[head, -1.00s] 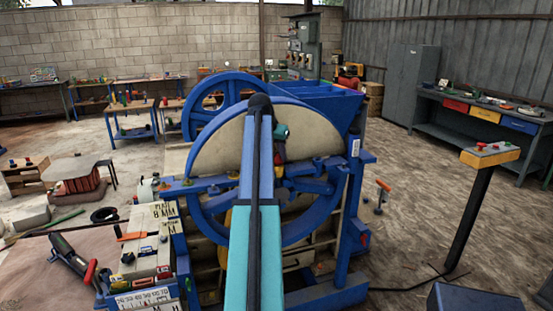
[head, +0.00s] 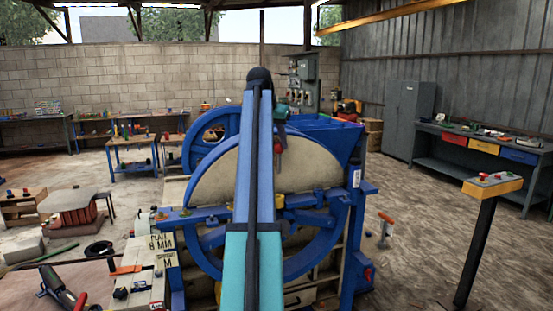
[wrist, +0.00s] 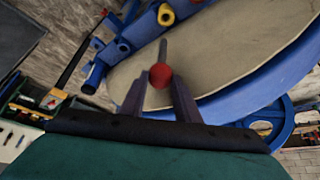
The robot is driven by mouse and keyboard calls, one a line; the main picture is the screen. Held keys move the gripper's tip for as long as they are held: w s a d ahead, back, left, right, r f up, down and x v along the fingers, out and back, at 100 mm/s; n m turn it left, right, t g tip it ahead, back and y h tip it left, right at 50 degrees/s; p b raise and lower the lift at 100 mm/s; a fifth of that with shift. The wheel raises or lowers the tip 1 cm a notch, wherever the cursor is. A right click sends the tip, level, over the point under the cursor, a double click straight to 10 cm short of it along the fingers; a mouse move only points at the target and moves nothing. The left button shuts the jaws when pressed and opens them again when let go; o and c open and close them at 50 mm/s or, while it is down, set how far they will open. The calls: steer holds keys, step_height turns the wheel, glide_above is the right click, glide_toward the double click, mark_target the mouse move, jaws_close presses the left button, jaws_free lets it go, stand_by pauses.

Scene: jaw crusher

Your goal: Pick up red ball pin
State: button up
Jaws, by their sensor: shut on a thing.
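The red ball pin (wrist: 160,76) shows in the wrist view as a red ball with a thin grey shaft reaching away from me. My gripper (wrist: 157,88) is shut on it, with the ball between the two dark fingers. In the head view my gripper (head: 280,128) hangs in front of the crusher's pale half-disc guard, with the pin's red ball (head: 279,143) small below it. The pin stands apart from the blue bars underneath. My own arm covers part of this area in the head view.
The blue jaw crusher (head: 205,152) fills the middle. A post with a yellow button box (head: 492,184) stands to the right. A workbench (head: 450,160) and grey cabinet (head: 405,117) line the right wall. Open floor lies between the crusher and that bench.

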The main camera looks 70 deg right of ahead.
step_height(320, 180, up, 4)
steer(key=shift+f, duration=0.25)
step_height(320, 180, up, 2)
steer(key=shift+a+r+p, duration=0.15)
steer(key=shift+r+p, duration=0.1)
steer(key=shift+p, duration=0.9)
step_height(320, 180, up, 5)
steer(key=p, duration=0.4)
steer(key=shift+f+p, duration=0.2)
steer(key=shift+p, duration=0.15)
